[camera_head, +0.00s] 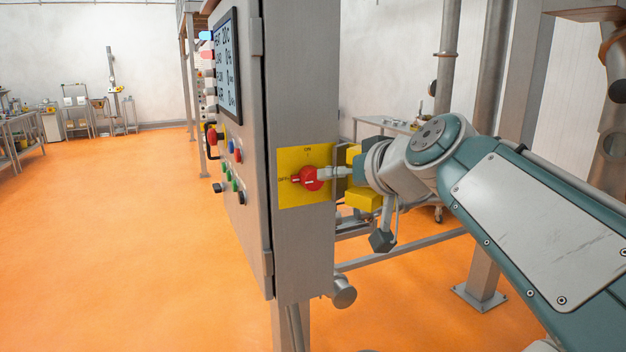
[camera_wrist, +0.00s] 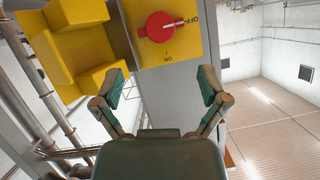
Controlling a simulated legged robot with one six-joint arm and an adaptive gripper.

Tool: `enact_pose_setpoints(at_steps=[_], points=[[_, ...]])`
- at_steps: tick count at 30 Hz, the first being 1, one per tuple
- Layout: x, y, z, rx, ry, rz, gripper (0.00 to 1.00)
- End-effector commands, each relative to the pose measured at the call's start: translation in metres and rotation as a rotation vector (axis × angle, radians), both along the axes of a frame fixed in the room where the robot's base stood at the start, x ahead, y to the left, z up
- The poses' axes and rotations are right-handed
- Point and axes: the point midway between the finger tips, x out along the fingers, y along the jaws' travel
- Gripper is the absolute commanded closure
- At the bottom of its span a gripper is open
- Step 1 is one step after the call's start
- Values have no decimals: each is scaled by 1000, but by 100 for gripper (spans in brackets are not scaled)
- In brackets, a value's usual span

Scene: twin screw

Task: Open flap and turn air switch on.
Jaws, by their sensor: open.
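The air switch is a round red knob (camera_head: 311,178) on a yellow plate (camera_head: 289,196) on the cabinet's side. Its marker points to OFF, with ON printed above in the head view. The knob (camera_wrist: 158,27) shows uncovered in the wrist view. The yellow flap (camera_wrist: 84,52), with raised blocks, stands open beside the plate at left in the wrist view; it shows partly behind my wrist in the head view (camera_head: 363,198). My gripper (camera_wrist: 160,88) is open and empty, facing the plate. Its fingers appear apart from the knob, but the exact gap is unclear.
The grey cabinet (camera_head: 304,252) carries a screen (camera_head: 227,66) and several buttons on its front. Pipes and rails (camera_head: 400,250) run behind and below my wrist. A bench (camera_head: 385,123) stands behind. The orange floor (camera_head: 120,240) at left is clear.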

Motion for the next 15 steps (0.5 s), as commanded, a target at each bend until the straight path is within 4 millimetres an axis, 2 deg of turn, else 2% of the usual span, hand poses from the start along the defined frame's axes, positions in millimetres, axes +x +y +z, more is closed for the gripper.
enact_pose_setpoints(at_steps=[5, 15], points=[[12, 6, -2, 3, -6, 4, 7], [62, 32, -26, 2, -3, 4, 7]])
